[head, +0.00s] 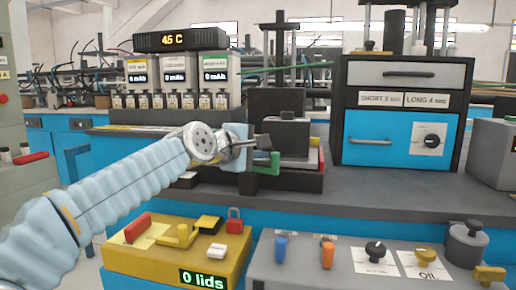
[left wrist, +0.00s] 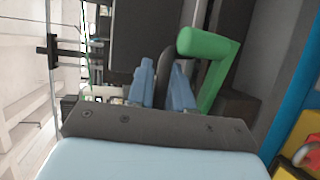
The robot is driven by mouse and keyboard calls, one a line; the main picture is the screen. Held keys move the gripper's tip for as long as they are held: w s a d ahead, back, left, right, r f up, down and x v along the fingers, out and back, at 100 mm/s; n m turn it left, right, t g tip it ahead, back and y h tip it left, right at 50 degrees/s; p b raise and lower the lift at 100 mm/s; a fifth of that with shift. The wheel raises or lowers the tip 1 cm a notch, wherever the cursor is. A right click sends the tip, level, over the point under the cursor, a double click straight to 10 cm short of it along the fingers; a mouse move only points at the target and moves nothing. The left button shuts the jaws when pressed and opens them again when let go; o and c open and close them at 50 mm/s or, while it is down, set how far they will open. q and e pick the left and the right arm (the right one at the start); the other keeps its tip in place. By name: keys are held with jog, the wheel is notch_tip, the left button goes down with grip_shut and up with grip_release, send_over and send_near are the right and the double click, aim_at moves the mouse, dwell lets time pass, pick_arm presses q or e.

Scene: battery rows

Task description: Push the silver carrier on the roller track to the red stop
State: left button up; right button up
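My left gripper (head: 258,143) reaches in from the left and hovers at the dark block assembly in the middle of the bench. My right gripper is out of view.
A blue cabinet with drawers (head: 396,152) stands to the right. Battery chargers with a "45 C" display (head: 180,39) stand at back left. A yellow box (head: 165,262) and a grey control panel (head: 350,272) are in front. The grey bench (head: 400,192) is clear at right.

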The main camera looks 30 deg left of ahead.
pick_arm(q)
jog(key=shift+o, duration=1.1)
jog(key=shift+d+r, duration=0.1)
jog(key=shift+d, duration=0.1)
jog(key=shift+o, duration=0.2)
jog(key=shift+a, duration=0.1)
jog(key=b+v, duration=0.1)
jog(key=v, duration=1.2)
jog(key=shift+s, duration=0.35)
jog(key=shift+a, duration=0.1)
